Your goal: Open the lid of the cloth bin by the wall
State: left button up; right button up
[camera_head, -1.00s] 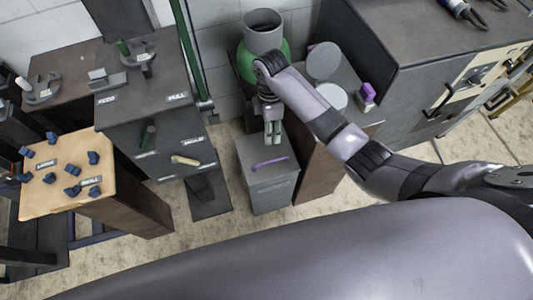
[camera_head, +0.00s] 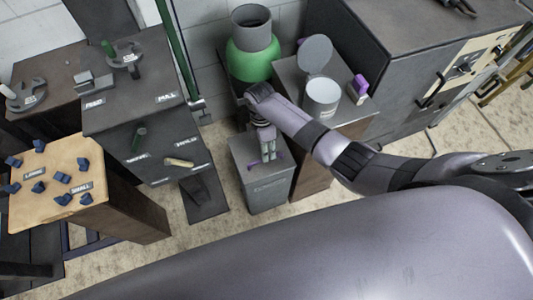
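The cloth bin (camera_head: 268,194) is a grey box on the floor by the wall, with its lid (camera_head: 243,151) down. A purple handle (camera_head: 254,164) lies across the lid, and its middle is hidden behind my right gripper. My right gripper (camera_head: 268,158) points down over the lid, with its fingertips at the handle. Whether the fingers are closed on the handle cannot be made out. My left gripper is not in view.
A green and grey vessel (camera_head: 252,58) stands behind the bin. A bench with a white canister (camera_head: 321,97) and a purple block (camera_head: 358,86) is close on the right.

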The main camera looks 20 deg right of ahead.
jog(key=shift+s+f, duration=0.15)
jog(key=shift+f, duration=0.55)
jog(key=shift+s+f, duration=0.1)
jog(key=shift+f, duration=0.55)
jog(key=shift+c, duration=0.2)
grip_shut()
